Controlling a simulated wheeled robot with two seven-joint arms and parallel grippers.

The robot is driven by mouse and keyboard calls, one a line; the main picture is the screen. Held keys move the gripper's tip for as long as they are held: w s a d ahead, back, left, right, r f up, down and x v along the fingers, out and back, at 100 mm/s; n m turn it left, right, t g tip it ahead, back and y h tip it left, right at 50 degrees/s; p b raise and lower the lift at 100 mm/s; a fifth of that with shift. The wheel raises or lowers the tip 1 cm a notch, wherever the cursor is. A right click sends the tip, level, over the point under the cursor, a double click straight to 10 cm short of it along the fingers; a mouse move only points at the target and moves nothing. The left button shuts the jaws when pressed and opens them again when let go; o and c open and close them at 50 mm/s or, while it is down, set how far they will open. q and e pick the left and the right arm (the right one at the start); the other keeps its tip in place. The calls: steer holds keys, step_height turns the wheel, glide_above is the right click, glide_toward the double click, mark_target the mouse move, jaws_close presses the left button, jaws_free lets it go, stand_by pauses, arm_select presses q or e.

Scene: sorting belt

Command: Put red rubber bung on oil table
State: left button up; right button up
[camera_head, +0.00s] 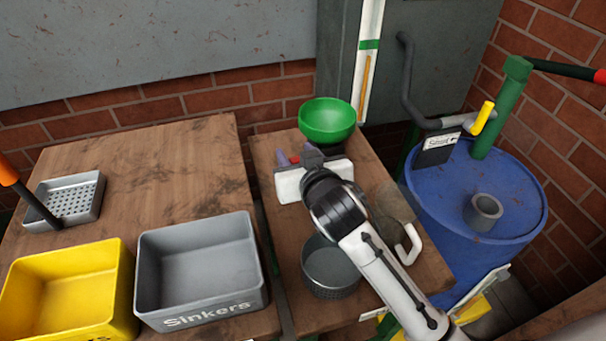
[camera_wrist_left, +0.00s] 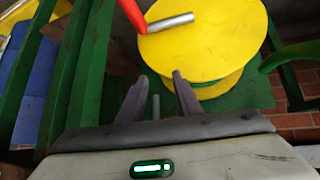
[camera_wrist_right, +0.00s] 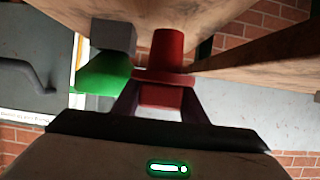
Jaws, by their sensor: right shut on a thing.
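The red rubber bung (camera_wrist_right: 168,50) is between the two fingers of my right gripper (camera_wrist_right: 160,98) in the right wrist view. In the head view only a small bit of red (camera_head: 294,159) shows beside the right gripper (camera_head: 298,157), which hides the rest. The gripper is over the far part of the narrow wooden table (camera_head: 283,235), which I take as the oil table. I cannot tell whether the bung touches the wood. My left gripper (camera_wrist_left: 159,98) shows only in its wrist view, its fingers apart and empty, with a yellow round drum (camera_wrist_left: 200,40) beyond.
A green funnel (camera_head: 327,121) stands close behind the right gripper. A metal can (camera_head: 330,268) and a white-handled tool (camera_head: 410,243) lie nearer, by my arm. A blue barrel (camera_head: 440,195) stands right; grey (camera_head: 203,265) and yellow (camera_head: 68,292) bins stand left.

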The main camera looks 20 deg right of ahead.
step_height(320, 180, down, 4)
steer(key=shift+r+b, duration=0.1)
steer(key=shift+b, duration=0.25)
arm_select(q)
steer(key=shift+w+d+r, duration=0.15)
steer(key=shift+w+r, duration=0.05)
steer(key=shift+w, duration=0.2)
arm_select(e)
steer(key=o, duration=1.1)
arm_select(q)
steer(key=shift+s+f, duration=0.25)
steer(key=shift+f, duration=0.05)
